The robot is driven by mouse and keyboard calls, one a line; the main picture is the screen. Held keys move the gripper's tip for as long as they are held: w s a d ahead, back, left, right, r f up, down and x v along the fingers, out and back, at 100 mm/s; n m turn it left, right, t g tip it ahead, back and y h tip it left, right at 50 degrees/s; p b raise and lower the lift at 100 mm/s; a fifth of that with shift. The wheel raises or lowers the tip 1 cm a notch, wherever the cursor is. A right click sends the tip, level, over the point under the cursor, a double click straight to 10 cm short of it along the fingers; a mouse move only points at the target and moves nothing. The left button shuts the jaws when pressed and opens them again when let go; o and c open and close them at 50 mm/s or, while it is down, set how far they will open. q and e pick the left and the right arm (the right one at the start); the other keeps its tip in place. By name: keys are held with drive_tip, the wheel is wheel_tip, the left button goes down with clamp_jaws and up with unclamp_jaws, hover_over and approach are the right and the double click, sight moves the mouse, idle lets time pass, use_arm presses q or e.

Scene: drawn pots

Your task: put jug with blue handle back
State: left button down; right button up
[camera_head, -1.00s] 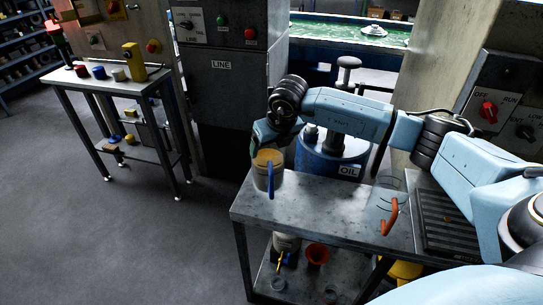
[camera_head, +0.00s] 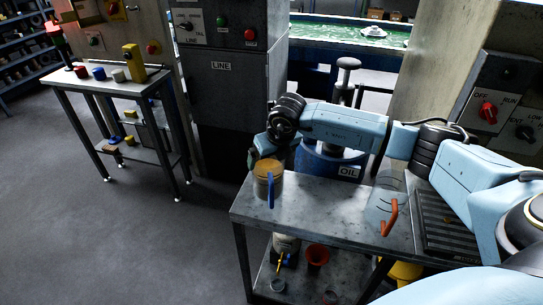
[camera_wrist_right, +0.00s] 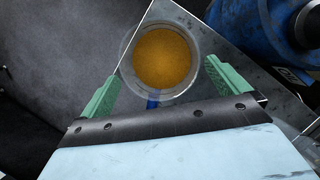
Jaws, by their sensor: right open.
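The jug with the blue handle (camera_head: 262,186) stands upright near the left end of the grey metal bench, clear-walled and holding amber-brown contents. Its blue handle faces the front in the head view. In the right wrist view the jug (camera_wrist_right: 128,62) is seen from above. My left gripper is not in view.
A clear jug with a red-orange handle (camera_head: 390,216) stands farther right on the bench (camera_head: 320,215), beside a dark slatted tray (camera_head: 440,225). A blue oil drum (camera_head: 325,166) stands close behind the bench. The lower shelf holds a red cup (camera_head: 317,256) and other small items.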

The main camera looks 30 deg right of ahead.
drive_tip(key=v, duration=1.2)
drive_tip(key=shift+r, duration=0.15)
